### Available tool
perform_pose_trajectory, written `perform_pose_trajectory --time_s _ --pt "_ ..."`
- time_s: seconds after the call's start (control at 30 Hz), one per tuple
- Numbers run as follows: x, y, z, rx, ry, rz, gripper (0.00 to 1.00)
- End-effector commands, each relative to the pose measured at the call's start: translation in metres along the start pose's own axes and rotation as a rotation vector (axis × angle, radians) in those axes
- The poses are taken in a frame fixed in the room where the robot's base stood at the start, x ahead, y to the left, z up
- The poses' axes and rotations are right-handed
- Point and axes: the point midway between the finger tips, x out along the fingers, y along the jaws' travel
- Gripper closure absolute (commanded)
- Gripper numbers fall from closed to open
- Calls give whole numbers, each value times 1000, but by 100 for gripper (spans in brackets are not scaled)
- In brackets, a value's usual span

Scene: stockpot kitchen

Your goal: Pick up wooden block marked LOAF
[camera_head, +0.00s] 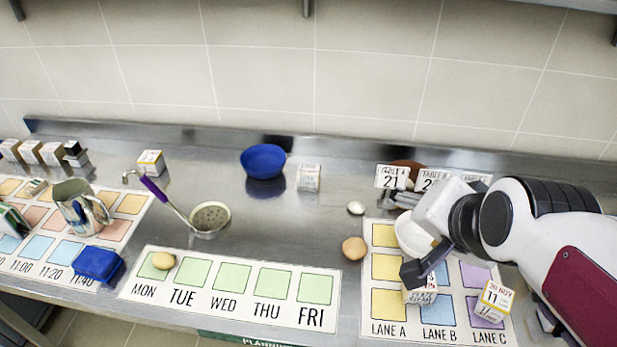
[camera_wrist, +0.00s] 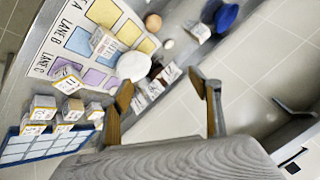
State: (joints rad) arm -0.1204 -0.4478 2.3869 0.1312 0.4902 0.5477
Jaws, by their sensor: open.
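Several small wooden blocks with white printed labels are in view, but I cannot read which one says LOAF. In the head view, one block (camera_head: 421,291) stands on the lane mat partly behind my gripper (camera_head: 424,262), and another (camera_head: 493,301) stands on lane C. Other blocks stand near the blue bowl (camera_head: 308,178), by the ladle (camera_head: 151,162) and in a row at the far left (camera_head: 30,152). In the wrist view, my gripper (camera_wrist: 166,88) has its fingers apart with nothing between them. A block on the mat (camera_wrist: 103,41) and a cluster of blocks (camera_wrist: 62,125) show there.
A lane mat (camera_head: 381,328) with a white bowl (camera_head: 412,237) lies under my arm. Card signs (camera_head: 391,177) stand behind it. A weekday mat (camera_head: 222,306), a ladle (camera_head: 210,218), a blue bowl (camera_head: 263,161) and a metal jug (camera_head: 77,206) are leftward. The centre counter is mostly clear.

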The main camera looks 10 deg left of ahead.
Motion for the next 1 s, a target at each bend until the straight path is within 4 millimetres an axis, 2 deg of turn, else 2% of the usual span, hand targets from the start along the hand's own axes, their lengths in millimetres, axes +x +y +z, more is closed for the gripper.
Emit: perform_pose_trajectory --time_s 0.1,0.5,1.0 --pt "19 -23 -12 122 18 -43 38" --pt "82 -94 -50 565 69 -197 38" --pt "163 -163 -74 1119 89 -397 38"
